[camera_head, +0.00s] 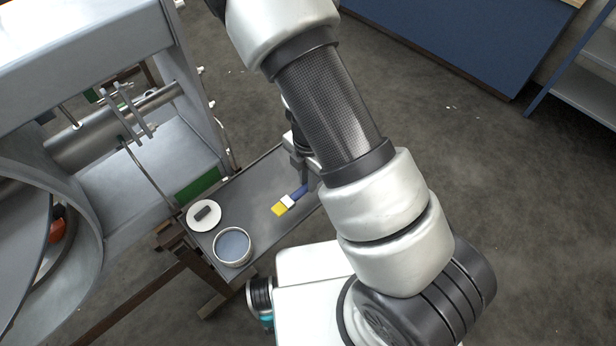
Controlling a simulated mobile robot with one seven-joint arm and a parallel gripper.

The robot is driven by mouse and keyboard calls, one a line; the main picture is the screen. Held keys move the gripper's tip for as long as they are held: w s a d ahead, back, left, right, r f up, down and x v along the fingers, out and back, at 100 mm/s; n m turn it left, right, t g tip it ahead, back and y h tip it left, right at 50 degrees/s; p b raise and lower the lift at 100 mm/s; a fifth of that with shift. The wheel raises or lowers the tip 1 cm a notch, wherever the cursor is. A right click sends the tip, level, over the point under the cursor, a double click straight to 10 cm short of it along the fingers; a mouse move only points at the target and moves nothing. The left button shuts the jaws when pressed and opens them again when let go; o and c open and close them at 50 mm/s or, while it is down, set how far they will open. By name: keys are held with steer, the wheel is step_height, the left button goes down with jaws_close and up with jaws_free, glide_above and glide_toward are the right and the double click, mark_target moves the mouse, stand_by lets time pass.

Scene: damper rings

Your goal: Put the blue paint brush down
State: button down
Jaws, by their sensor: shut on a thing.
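The blue paint brush (292,200) has a blue handle, a white ferrule and yellow bristles pointing to the lower left. It shows over the grey tray-like table top (255,195). My gripper (306,178) is shut on the blue handle, and my arm hides part of the gripper and the right end of the table. I cannot tell whether the brush touches the table surface or is held just above it.
A round tin (232,246) with greyish contents stands at the table's near left. A white round lid (204,214) with a dark grip lies beside it. A large grey machine (130,150) stands close on the left. Bare table surface lies around the brush.

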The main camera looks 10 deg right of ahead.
steer(key=shift+f+b, duration=1.15)
steer(key=shift+f, duration=1.4)
steer(key=c, duration=2)
jaws_free()
steer(key=o, duration=0.6)
step_height(320, 180, up, 18)
steer(key=p, duration=0.3)
steer(key=shift+f, duration=0.25)
